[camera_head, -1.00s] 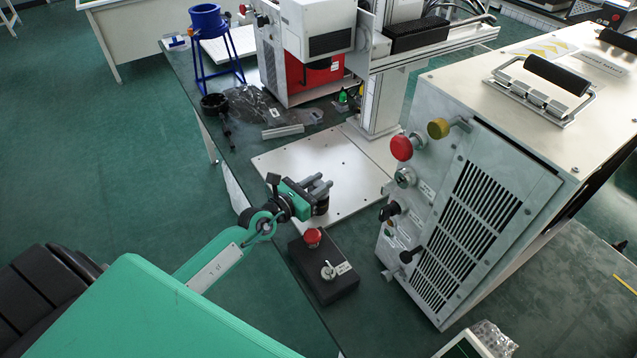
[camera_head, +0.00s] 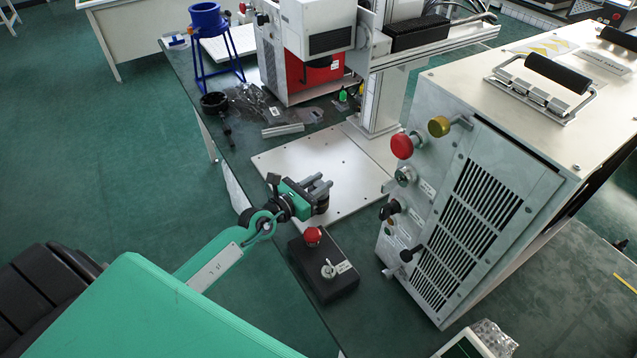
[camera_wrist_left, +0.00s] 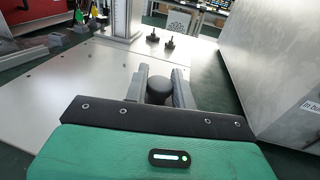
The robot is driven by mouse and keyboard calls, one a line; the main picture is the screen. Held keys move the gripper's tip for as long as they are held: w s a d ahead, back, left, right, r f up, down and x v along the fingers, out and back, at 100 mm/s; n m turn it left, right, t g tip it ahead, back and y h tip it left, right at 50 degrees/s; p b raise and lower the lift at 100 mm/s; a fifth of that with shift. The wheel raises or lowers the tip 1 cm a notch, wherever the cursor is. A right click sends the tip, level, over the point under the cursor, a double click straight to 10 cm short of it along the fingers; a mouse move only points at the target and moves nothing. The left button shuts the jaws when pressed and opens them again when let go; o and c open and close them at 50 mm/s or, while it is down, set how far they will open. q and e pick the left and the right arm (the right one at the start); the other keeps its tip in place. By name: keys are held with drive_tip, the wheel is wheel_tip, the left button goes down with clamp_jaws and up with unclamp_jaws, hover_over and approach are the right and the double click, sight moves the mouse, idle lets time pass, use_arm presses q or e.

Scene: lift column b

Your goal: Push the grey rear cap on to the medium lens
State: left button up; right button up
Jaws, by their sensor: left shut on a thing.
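My left gripper (camera_head: 321,185) reaches in from the left over the near edge of the pale plate. It is shut on a dark round piece (camera_head: 321,207), which sits between its fingers. My right gripper is not in view.
The pale plate (camera_head: 290,160) is mostly bare. A black control box (camera_head: 330,282) with a red button stands in front of the gripper. A large metal cabinet (camera_head: 480,215) with knobs stands to the right. A blue funnel stand (camera_head: 207,18) is at the back left.

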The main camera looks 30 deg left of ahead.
use_arm(q)
drive_tip(key=shift+f+b, duration=0.5)
drive_tip(key=shift+f, duration=0.1)
idle(0.3)
drive_tip(key=o, duration=1)
drive_tip(key=shift+o, duration=0.2)
